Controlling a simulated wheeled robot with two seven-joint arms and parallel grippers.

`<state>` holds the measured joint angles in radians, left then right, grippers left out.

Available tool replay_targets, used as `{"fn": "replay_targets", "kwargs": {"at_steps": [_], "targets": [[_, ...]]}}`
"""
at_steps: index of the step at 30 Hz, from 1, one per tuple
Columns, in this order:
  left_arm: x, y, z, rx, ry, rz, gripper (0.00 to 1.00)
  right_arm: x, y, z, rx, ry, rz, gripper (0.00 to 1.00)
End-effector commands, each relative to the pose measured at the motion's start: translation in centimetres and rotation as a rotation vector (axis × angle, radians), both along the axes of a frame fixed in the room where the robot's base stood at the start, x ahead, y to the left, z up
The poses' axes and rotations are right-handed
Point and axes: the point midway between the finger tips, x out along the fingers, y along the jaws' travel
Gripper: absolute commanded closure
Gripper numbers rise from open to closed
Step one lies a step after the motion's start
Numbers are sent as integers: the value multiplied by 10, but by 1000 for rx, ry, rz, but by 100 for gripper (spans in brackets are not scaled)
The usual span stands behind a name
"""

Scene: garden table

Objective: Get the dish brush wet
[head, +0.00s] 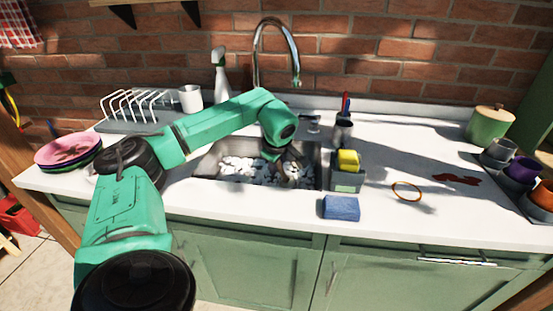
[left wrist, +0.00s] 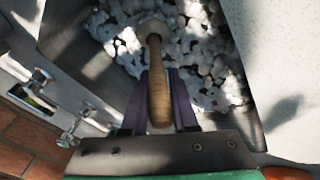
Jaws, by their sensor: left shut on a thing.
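The dish brush (left wrist: 157,75) has a wooden handle and a pale round head. My left gripper (left wrist: 160,100) is shut on its handle, with one purple finger on each side. In the left wrist view the brush head lies over white foam-like lumps in the sink. In the head view my left gripper (head: 274,155) is low inside the sink (head: 205,163), and a brownish piece, apparently the brush, shows beside it. I cannot tell whether the bristles touch water. The faucet (head: 272,45) arches above the sink; no stream is visible. My right gripper is not in view.
A caddy with a yellow sponge (head: 348,160) stands right of the sink, and a blue sponge (head: 341,208) lies in front. A dish rack (head: 135,105), a white cup (head: 190,98) and stacked plates (head: 68,150) are left.

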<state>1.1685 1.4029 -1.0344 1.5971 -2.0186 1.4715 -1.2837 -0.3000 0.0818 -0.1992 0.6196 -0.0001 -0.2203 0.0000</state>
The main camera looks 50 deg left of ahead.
Motion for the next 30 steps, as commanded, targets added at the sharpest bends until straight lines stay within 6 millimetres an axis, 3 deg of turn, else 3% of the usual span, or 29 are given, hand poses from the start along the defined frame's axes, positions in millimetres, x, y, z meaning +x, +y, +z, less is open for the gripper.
{"fn": "replay_targets", "kwargs": {"at_steps": [5,30], "targets": [[0,0,7,0,0,0,100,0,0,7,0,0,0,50],[0,0,136,0,0,0,100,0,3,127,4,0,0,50]]}}
